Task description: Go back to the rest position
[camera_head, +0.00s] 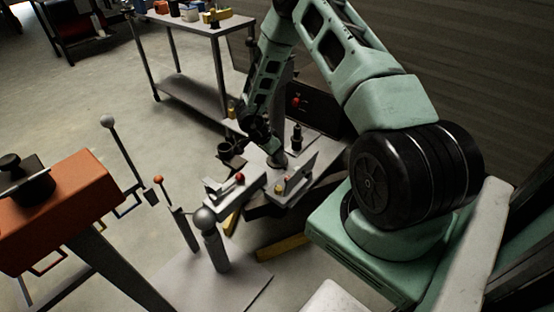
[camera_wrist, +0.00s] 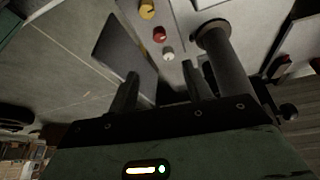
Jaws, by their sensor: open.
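My gripper (camera_wrist: 162,88) shows in the wrist view with its two dark fingers apart and nothing between them. In the head view my green arm reaches down to the gripper (camera_head: 262,142), small and dark, over a grey machine bench (camera_head: 325,146). In the wrist view a grey panel with a yellow knob (camera_wrist: 146,9), a red button (camera_wrist: 159,34) and a white button (camera_wrist: 168,54) lies beyond the fingertips. A dark cylindrical post (camera_wrist: 222,58) stands close beside the right finger; I cannot tell whether they touch.
A grey control box with a red knob (camera_head: 239,178) sits at the bench front. Ball-topped levers (camera_head: 205,218) stand nearer. An orange machine (camera_head: 62,212) is at left. A cart (camera_head: 192,92) with colored items stands behind. Open concrete floor (camera_head: 75,110) lies at left.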

